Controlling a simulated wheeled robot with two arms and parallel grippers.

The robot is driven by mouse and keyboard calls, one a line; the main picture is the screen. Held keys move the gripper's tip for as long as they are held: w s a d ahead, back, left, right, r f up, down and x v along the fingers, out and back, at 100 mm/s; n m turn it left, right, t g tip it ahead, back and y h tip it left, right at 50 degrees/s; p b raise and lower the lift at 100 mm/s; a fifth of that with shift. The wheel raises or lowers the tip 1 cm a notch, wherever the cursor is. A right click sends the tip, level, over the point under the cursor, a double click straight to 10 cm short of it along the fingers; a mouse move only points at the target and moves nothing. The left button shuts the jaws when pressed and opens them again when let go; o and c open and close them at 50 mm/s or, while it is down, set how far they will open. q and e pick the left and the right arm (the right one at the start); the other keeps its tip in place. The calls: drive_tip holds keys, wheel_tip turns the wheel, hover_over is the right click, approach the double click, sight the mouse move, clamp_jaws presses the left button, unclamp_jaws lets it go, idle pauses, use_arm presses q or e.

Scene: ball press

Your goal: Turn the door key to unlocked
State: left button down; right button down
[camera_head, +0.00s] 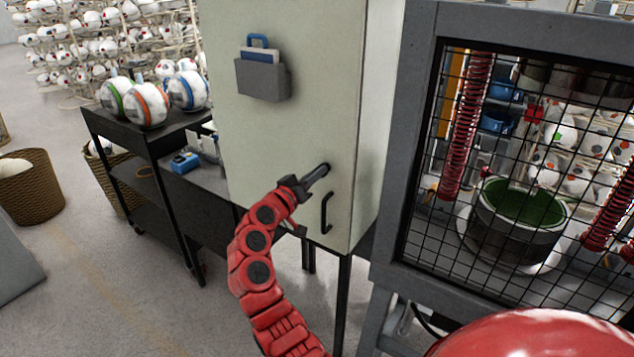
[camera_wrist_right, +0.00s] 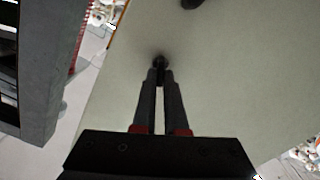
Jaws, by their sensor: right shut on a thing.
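The door key (camera_head: 327,168) is a small dark piece on the front of a pale grey-green cabinet (camera_head: 290,140), above the dark door handle (camera_head: 326,212). My right gripper (camera_head: 318,175) reaches up to it, with its fingertips at the door face. In the right wrist view, the two dark fingers (camera_wrist_right: 160,78) are shut on the key (camera_wrist_right: 160,62), and its shadow falls on the door. The fingers hide most of the key, so I cannot tell which way it is turned. My left gripper is not in view.
A machine with a wire-mesh guard (camera_head: 520,170) stands close on the right of the cabinet. A dark cart (camera_head: 150,150) with several balls on top stands to the left. A grey holder (camera_head: 263,78) hangs higher on the cabinet. A woven basket (camera_head: 30,190) stands at far left.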

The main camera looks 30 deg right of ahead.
drive_tip(key=shift+w+f+n+p, duration=0.1)
drive_tip(key=shift+n+p, duration=0.85)
drive_tip(key=shift+n, duration=2.15)
drive_tip(key=shift+f+n+p, duration=0.1)
drive_tip(key=shift+n+p, duration=0.8)
drive_tip(key=shift+n, duration=2.2)
drive_tip(key=c, duration=1)
unclamp_jaws()
drive_tip(key=shift+o, duration=0.2)
drive_tip(key=shift+a, duration=0.1)
drive_tip(key=b+v, duration=0.6)
drive_tip(key=v, duration=1.1)
drive_tip(key=shift+a, duration=0.15)
